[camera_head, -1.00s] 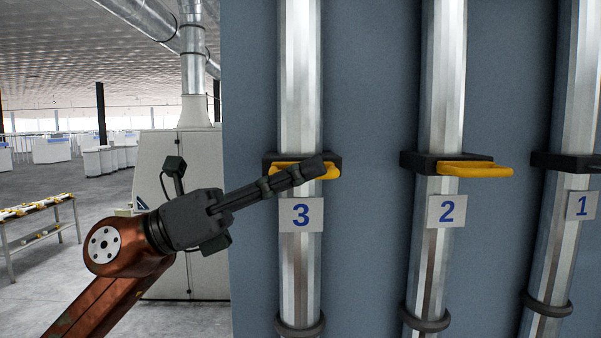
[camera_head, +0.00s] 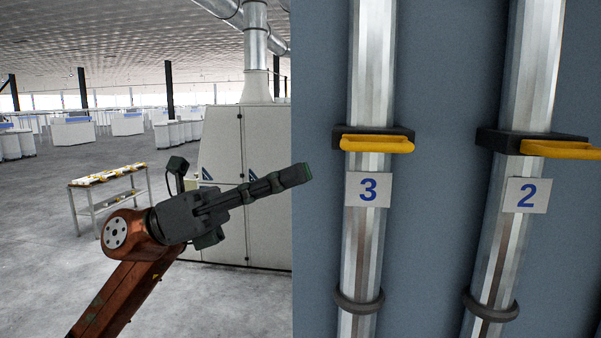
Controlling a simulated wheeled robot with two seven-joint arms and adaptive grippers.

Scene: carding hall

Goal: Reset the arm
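My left arm, copper-coloured, comes in from the lower left. Its dark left gripper (camera_head: 296,174) points right and slightly up, with its tip just left of pipe 3 in the picture. The fingers are seen edge-on, so I cannot tell whether they are open or shut; no held object shows. The yellow handle (camera_head: 378,145) on pipe 3 is clear of the gripper, in its black collar (camera_head: 402,133) above the label "3" (camera_head: 368,190). My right gripper is not in view.
Pipe 2 (camera_head: 536,65), with its yellow handle (camera_head: 560,149) and label "2" (camera_head: 527,195), stands at the right against the blue-grey wall (camera_head: 440,230). A pale cabinet (camera_head: 268,150) stands behind my arm. A small table (camera_head: 107,186) stands at the left, with open floor around it.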

